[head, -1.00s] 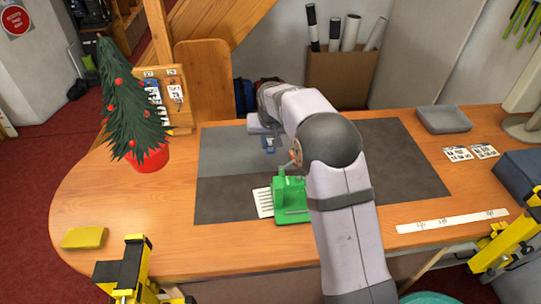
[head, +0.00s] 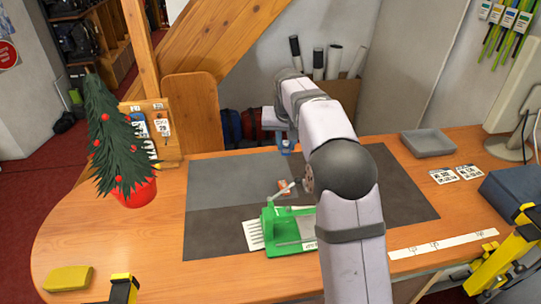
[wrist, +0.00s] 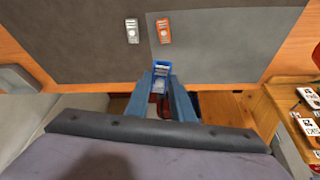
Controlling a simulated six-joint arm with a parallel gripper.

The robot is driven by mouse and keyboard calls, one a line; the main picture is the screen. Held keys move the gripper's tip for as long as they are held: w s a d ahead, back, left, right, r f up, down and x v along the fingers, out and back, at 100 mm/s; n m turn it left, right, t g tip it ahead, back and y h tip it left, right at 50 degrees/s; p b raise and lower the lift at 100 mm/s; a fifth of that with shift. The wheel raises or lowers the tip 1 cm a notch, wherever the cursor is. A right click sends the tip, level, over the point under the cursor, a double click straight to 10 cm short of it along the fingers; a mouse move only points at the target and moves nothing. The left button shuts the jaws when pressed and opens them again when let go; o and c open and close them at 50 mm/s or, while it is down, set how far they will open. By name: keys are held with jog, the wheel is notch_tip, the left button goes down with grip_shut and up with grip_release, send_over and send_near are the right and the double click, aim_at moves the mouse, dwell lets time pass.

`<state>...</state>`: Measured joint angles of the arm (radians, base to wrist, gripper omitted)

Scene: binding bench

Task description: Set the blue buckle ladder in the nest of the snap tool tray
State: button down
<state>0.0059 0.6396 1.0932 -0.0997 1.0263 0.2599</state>
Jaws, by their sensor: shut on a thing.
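My gripper (wrist: 160,80) is shut on the blue buckle ladder (wrist: 160,69), a small blue piece with a pale face between the blue fingertips in the wrist view. In the head view the blue piece (head: 287,147) is tiny, held up by the back edge of the mat. A green lever tool with a tray-like base (head: 270,243) stands at the mat's front, apart from my gripper and partly behind my arm. It may be the snap tool tray; its nest cannot be made out.
An orange buckle piece (wrist: 164,31) and a grey one (wrist: 132,31) lie on the dark mat (head: 400,195). A grey tray (head: 428,142) is at the back right. A small tree (head: 120,140) stands left. A yellow block (head: 68,278) lies front left. The mat's left side is clear.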

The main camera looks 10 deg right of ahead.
jog(key=s+d+r+m+p, duration=0.1)
jog(key=s+d+r+m, duration=0.1)
jog(key=s+d, duration=0.6)
jog(key=s+a+f+n+y, duration=0.1)
jog(key=s+a+f+n, duration=0.2)
jog(key=s+f, duration=0.6)
jog(key=shift+s+a+f+n, duration=0.2)
jog(key=shift+s+f+n, duration=0.1)
jog(key=shift+s+n, duration=0.3)
jog(key=shift+w, duration=0.1)
jog(key=shift+f, duration=0.2)
jog(key=shift+f+b, duration=2.55)
jog(key=shift+f, duration=0.5)
